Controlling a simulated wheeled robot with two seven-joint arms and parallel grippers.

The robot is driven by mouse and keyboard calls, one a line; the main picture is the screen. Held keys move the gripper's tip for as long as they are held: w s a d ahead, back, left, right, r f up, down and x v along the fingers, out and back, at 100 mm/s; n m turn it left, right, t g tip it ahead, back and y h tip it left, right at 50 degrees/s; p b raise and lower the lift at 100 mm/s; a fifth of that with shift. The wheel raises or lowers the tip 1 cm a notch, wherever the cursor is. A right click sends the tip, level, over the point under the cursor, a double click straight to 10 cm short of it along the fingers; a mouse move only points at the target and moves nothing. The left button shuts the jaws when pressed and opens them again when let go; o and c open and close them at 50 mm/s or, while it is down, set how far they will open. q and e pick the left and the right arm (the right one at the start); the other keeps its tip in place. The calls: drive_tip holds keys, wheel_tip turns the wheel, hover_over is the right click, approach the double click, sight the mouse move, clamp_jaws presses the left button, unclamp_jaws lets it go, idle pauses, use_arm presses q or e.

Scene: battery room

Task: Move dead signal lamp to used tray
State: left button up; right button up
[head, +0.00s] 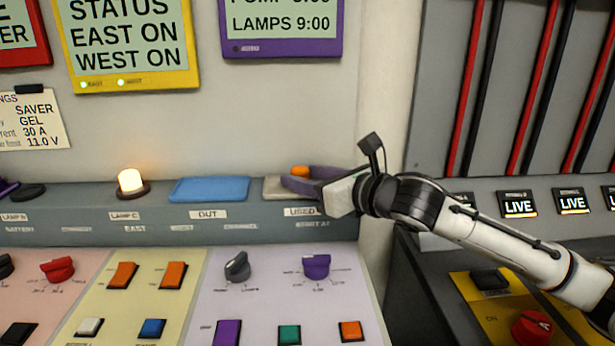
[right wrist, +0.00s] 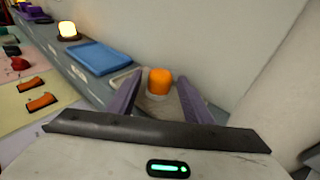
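An unlit orange lamp (head: 300,171) with a pale base stands at the used tray (head: 274,189), a beige tray behind the "USED" label. The lamp also shows in the right wrist view (right wrist: 160,82). My right gripper (right wrist: 160,88) has its two purple fingers spread, one on each side of the lamp, with gaps visible between them and it. In the head view, the right gripper (head: 308,180) covers the right part of the tray. Whether the lamp's base touches the tray floor is hard to tell.
A blue tray (head: 209,189) labelled "OUT" lies left of the used tray. A lit lamp (head: 131,182) stands on the shelf at "LAMP C". An empty dark round base (head: 29,192) is farther left. Switches and knobs fill the sloping panel below; the wall is close behind.

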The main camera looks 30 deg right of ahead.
drive_tip(key=shift+r, duration=0.15)
drive_tip(key=shift+s+d, duration=0.15)
drive_tip(key=shift+s, duration=0.15)
drive_tip(key=b+v, duration=0.5)
drive_tip(key=v, duration=0.6)
drive_tip(key=shift+s+b, duration=0.2)
drive_tip(key=shift+b, duration=0.2)
drive_tip(key=shift+c, duration=0.2)
idle(1.3)
